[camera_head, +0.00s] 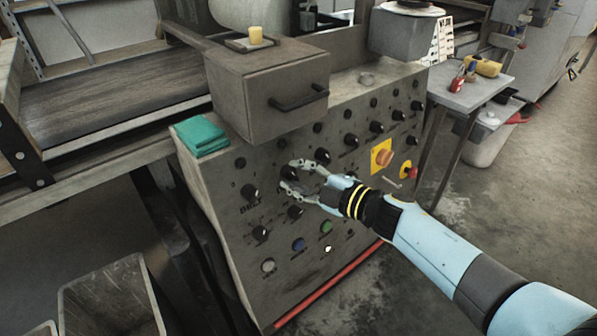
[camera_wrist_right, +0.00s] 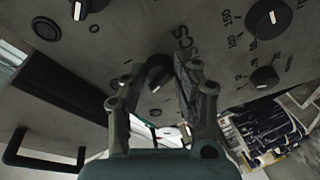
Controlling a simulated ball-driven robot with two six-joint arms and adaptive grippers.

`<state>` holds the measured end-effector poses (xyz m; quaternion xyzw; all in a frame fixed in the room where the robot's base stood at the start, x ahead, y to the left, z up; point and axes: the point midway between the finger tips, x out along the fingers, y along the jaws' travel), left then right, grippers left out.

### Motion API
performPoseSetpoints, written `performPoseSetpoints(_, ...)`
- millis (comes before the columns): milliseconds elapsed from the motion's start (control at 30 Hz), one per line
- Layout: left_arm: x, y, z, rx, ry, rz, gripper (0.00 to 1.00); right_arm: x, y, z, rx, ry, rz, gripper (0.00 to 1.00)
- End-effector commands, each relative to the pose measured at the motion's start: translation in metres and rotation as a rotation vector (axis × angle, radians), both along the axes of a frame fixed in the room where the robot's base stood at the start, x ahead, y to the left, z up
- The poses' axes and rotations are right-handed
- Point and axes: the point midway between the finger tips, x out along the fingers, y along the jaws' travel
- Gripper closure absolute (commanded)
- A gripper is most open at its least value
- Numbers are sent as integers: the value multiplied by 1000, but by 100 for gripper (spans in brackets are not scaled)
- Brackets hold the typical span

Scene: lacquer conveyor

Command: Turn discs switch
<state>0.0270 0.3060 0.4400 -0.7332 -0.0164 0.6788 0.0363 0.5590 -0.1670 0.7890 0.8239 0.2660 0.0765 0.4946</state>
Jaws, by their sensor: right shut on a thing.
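The discs switch is a black knob (camera_head: 289,172) on the sloped grey control panel (camera_head: 225,225). My right gripper (camera_head: 288,177) reaches it from the right, with a finger on either side, and is shut on it. In the right wrist view the discs switch (camera_wrist_right: 157,72) shows dark between the fingers of my right gripper (camera_wrist_right: 159,82). Part of the lettering beside it shows there, ending in "SCS". The fingers hide part of the knob, and its pointer angle cannot be told. My left gripper is not in view.
Other black knobs surround it, including one by the "BELT" label (camera_head: 250,192). A drawer box with a black handle (camera_head: 298,98) overhangs the panel. A yellow plate with an orange switch (camera_head: 381,157) and a red button (camera_head: 410,173) lie to the right. A green cloth (camera_head: 201,136) lies on top.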

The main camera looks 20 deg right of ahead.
Motion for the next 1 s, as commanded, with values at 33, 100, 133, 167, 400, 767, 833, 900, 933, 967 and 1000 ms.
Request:
performPoseSetpoints(33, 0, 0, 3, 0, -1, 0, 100, 0, 0, 1, -22, -7, 4, 100)
performPoseSetpoints(100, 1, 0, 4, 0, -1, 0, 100, 0, 0, 1, -51, -18, 9, 100)
performPoseSetpoints(133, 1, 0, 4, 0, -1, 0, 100, 0, 0, 1, -62, -21, 12, 100)
performPoseSetpoints(167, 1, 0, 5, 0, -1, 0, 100, 0, 0, 1, -73, -24, 13, 100)
performPoseSetpoints(400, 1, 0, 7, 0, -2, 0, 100, 0, 0, 0, -118, -41, 22, 100)
performPoseSetpoints(767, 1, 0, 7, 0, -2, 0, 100, 0, 0, 0, -125, -43, 23, 100)
performPoseSetpoints(833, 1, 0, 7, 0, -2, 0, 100, 0, 0, 0, -125, -43, 23, 100)
performPoseSetpoints(900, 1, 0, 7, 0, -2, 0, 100, 0, 0, 0, -125, -43, 24, 62)
performPoseSetpoints(933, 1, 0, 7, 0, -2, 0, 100, 0, 0, 0, -125, -43, 24, 58)
performPoseSetpoints(967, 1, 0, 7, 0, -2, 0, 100, 0, 0, 0, -125, -43, 24, 54)
performPoseSetpoints(1000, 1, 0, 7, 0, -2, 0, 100, 0, 0, 0, -125, -43, 24, 49)
